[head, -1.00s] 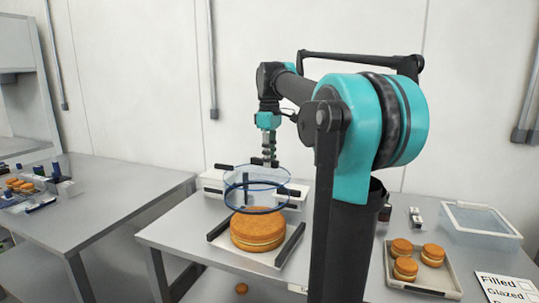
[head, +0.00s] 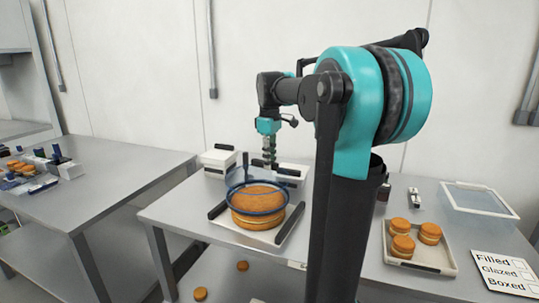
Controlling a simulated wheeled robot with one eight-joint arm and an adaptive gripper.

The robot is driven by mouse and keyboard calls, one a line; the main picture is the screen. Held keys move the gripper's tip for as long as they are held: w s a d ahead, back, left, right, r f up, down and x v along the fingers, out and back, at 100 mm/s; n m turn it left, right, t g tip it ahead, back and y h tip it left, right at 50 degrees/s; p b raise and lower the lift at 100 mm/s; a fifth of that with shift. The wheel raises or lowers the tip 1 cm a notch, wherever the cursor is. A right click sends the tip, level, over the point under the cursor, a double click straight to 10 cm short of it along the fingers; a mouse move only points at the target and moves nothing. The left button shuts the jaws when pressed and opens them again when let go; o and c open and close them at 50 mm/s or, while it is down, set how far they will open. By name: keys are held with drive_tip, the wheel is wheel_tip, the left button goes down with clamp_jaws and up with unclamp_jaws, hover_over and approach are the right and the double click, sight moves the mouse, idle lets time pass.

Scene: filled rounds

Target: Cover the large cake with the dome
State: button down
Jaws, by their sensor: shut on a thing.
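The large cake (head: 256,222) is a round, golden-brown layered cake on a white tray (head: 240,236) with dark side bars. The dome (head: 229,198) is clear with a blue rim. It is upright over the cake, and its rim appears around the cake's upper part, above the tray. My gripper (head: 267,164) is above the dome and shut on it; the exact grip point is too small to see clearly. Whether the rim touches the cake's side I cannot tell.
White boxes (head: 217,160) stand behind the tray. A tray (head: 425,265) with 3 small round cakes, a clear-lidded bin (head: 480,199) and a label card (head: 505,274) are at right. Small round cakes (head: 242,265) lie below the table. Another table stands at left.

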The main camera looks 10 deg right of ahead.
drive_tip(key=shift+f, duration=3.3)
drive_tip(key=c, duration=1.4)
unclamp_jaws()
drive_tip(key=shift+o, duration=0.5)
drive_tip(key=o, duration=0.4)
drive_tip(key=shift+r, duration=0.15)
drive_tip(key=shift+r, duration=3.35)
